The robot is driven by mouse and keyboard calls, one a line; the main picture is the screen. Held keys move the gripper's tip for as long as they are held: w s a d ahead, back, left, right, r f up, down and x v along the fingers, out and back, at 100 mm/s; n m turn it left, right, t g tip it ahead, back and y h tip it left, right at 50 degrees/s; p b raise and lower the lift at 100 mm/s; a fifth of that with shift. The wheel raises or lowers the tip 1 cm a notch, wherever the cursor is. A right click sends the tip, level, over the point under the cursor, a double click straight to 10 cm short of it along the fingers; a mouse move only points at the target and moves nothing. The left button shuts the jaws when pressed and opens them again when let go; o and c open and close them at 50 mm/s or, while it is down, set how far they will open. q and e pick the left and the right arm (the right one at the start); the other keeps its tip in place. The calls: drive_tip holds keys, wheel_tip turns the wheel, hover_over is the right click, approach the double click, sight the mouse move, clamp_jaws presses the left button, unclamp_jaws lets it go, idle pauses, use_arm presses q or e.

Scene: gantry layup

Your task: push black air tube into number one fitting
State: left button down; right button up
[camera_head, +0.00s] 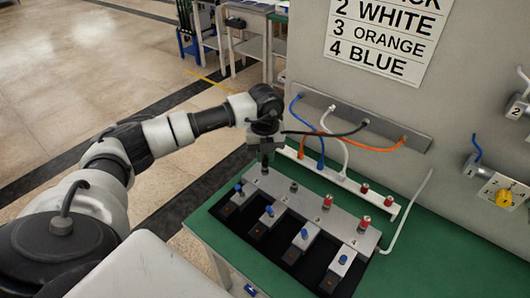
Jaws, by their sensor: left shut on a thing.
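My left gripper (265,155) is shut on the black air tube (335,133) and points down at the left end of the silver manifold block (310,208). The tube runs right from the gripper to the grey wall strip. The fitting under the gripper is mostly hidden, so I cannot tell whether the tube end is in it. Other fittings stand along the block, such as a red-topped one (327,202). I see no legible number on the fittings. My right gripper is not in view.
Blue (294,107), white (345,150) and orange (382,147) tubes loop from the wall strip to a white rail (350,183) behind the block. A wall sign (385,35) lists colours. Green table surface (430,265) is clear at the right.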

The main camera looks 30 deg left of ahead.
use_arm(q)
drive_tip(key=shift+f, duration=0.4)
drive_tip(key=c, duration=1)
unclamp_jaws()
drive_tip(key=shift+o, duration=0.2)
drive_tip(key=shift+r, duration=0.1)
wheel_tip(320, 180, up, 11)
drive_tip(key=shift+f+b, duration=0.15)
drive_tip(key=shift+b, duration=0.95)
